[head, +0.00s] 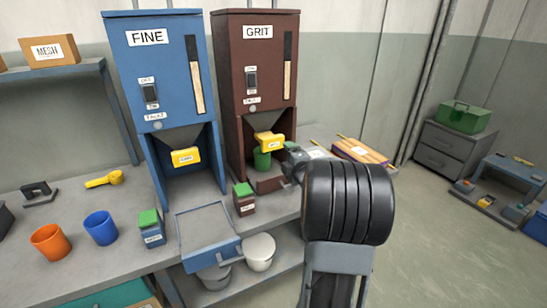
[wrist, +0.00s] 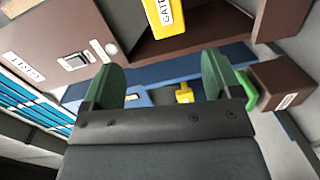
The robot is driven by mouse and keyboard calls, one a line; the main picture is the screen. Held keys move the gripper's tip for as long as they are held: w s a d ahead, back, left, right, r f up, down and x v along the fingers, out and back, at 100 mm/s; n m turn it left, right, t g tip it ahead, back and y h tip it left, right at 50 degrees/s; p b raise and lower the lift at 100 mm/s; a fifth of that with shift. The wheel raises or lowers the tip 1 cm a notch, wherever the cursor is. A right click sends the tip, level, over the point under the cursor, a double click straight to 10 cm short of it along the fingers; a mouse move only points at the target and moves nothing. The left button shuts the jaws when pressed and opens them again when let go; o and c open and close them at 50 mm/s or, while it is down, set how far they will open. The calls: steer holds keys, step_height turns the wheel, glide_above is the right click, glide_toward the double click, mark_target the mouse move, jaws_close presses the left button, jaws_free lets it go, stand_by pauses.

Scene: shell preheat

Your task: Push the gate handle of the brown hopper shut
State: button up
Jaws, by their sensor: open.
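The brown hopper (head: 255,55), labelled GRIT, stands right of the blue one. My gripper (head: 288,152) is just right of the handle in the head view, partly hidden by my arm. In the wrist view the yellow gate handle (wrist: 163,15) shows at the top edge, cut off, beyond the open, empty fingers of my gripper (wrist: 160,64). I cannot tell whether a finger touches the handle.
The blue hopper (head: 160,75), labelled FINE, has its own yellow handle (head: 186,157). A brown jar with a green lid (head: 244,199) stands at the bench front; it also shows in the wrist view (wrist: 283,84). Orange (head: 50,242) and blue (head: 101,228) cups stand left.

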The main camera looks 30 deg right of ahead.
mark_target(274, 144)
steer(key=shift+n+t+y, duration=0.3)
steer(key=shift+n+t, duration=0.2)
steer(key=shift+n, duration=0.4)
steer(key=w+d, duration=0.1)
steer(key=w, duration=0.3)
steer(key=w+d+f, duration=0.1)
steer(key=w, duration=0.4)
steer(key=w+d+p, duration=0.1)
steer(key=w, duration=0.3)
steer(key=shift+w+d+f, duration=0.1)
steer(key=shift+w+f, duration=0.05)
steer(key=shift+f, duration=0.25)
steer(key=shift+c, duration=0.3)
